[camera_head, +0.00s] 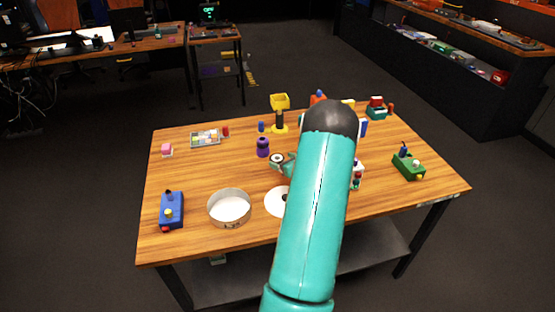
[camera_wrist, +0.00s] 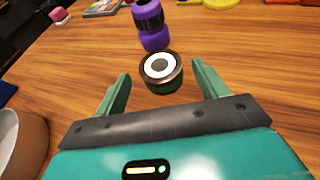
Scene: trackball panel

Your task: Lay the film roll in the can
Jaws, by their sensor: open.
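The film roll (camera_head: 277,158) is a short dark cylinder with a pale ring on top, standing flat on the wooden table. In the wrist view the film roll (camera_wrist: 160,67) shows between the two fingertips, with a gap on either side. My gripper (camera_wrist: 160,78) is open and empty. In the head view only part of it (camera_head: 285,168) shows, beside the roll; my arm hides the rest. The can (camera_head: 229,222) is a wide, round, open metal tin with a pale floor, empty, at the front left of the table. Its rim shows at the left edge of the wrist view (camera_wrist: 38,140).
A white disc (camera_head: 274,201) lies right of the can, partly behind my arm. A purple spool-like piece (camera_head: 263,148) stands just behind the roll. A blue control box (camera_head: 171,209) is left of the can. A yellow-topped stand (camera_head: 279,102) is farther back.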

